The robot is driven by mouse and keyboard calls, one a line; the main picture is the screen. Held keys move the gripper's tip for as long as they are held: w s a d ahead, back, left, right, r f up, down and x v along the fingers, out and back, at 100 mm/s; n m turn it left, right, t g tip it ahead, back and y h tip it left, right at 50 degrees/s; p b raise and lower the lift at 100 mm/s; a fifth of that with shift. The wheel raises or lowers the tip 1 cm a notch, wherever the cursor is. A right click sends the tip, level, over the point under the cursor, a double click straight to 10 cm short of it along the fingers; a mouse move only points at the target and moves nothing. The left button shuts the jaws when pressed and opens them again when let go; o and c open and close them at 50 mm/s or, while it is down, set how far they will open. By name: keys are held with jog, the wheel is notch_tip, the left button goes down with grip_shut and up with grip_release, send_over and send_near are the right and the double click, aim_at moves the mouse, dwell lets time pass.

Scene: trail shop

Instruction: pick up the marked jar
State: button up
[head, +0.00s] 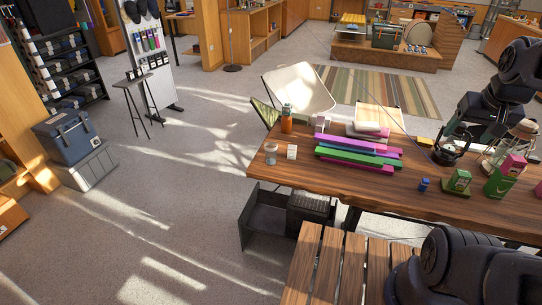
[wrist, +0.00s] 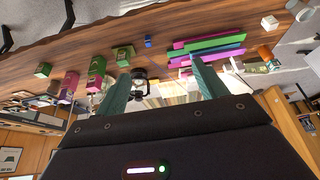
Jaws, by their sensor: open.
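A small clear jar (head: 271,152) stands upright near the left end of the wooden table in the head view; I cannot make out a mark on it. In the wrist view a jar-like thing shows at the top right corner (wrist: 299,10). My gripper (wrist: 160,76) is open and empty, its two teal fingers wide apart. It is over the right part of the table, well away from the small jar. A dark round object (wrist: 138,77) shows between the fingertips in the wrist view.
Beside the jar stand a small white box (head: 292,152) and an orange bottle (head: 286,124). Pink and green long boxes (head: 358,152) lie mid-table. Green and pink boxes (head: 500,182) stand at the right.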

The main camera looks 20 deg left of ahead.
jog(key=w+a+f+n+g, duration=0.15)
jog(key=w+a+n, duration=0.35)
jog(key=w+a, duration=0.7)
jog(key=w+a+f+n+g, duration=0.1)
jog(key=w+a+f+n, duration=0.3)
jog(key=w+a, duration=0.8)
jog(key=n+g, duration=0.2)
jog(key=n, duration=0.7)
send_over(271, 152)
jog(key=w+a, duration=0.1)
jog(key=w, duration=0.1)
notch_tip(271, 152, down, 22)
jog(key=r, duration=0.1)
jog(key=f, duration=1)
jog(key=shift+w+d+f, duration=0.15)
jog(key=shift+w+f, duration=0.05)
jog(key=shift+f, duration=0.1)
jog(key=c, duration=1.1)
